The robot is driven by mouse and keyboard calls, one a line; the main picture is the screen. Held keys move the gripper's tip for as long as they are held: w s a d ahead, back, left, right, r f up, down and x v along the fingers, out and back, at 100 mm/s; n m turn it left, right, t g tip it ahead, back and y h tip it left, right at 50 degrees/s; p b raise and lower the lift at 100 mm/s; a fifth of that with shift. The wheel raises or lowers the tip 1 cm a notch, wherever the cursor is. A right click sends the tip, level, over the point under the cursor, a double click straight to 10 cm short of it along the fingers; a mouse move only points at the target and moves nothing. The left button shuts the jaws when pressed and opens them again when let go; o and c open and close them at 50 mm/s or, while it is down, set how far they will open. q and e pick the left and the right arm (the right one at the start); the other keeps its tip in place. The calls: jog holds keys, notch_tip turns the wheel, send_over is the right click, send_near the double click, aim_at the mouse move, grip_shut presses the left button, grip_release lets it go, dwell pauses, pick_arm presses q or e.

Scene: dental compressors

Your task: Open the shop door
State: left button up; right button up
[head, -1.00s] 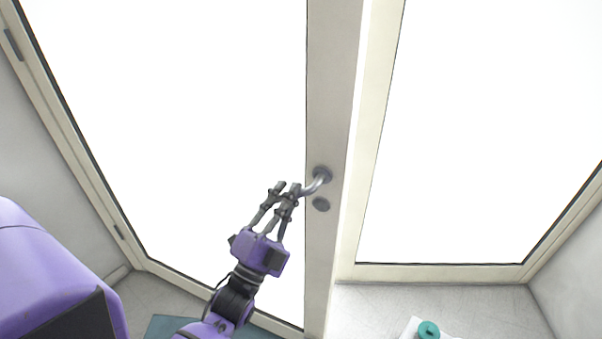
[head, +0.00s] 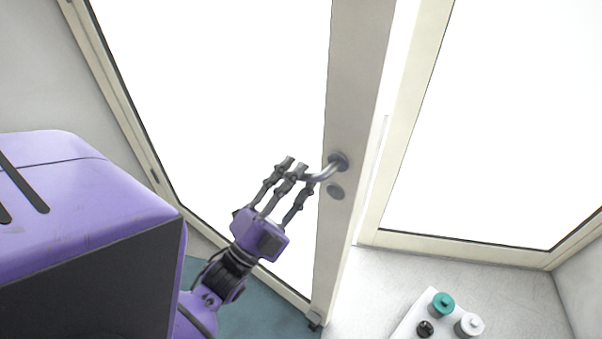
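The shop door (head: 350,110) is a large bright glass panel with a pale grey stile. It stands ajar, with a bright gap between its stile and the fixed frame on the right, and its bottom corner is nearer to me than that frame. The curved metal lever handle (head: 328,171) sticks out to the left from the stile, above a round lock plate (head: 335,192). My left gripper (head: 297,172) is at the free end of the handle with its fingers spread. The handle's tip overlaps the fingers; I cannot tell whether they touch. My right gripper is out of view.
A fixed glass panel with a cream frame (head: 450,243) is right of the door. On the floor at lower right is a white tray (head: 408,325) with teal-, black- and white-topped items. A teal mat (head: 262,300) lies below the door. Grey floor is clear around the tray.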

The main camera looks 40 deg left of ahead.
pick_arm(q)
jog(key=shift+s+f, duration=0.1)
jog(key=shift+s, duration=0.05)
jog(key=v, duration=1.1)
jog(key=shift+s+f, duration=0.15)
jog(key=shift+s, duration=0.1)
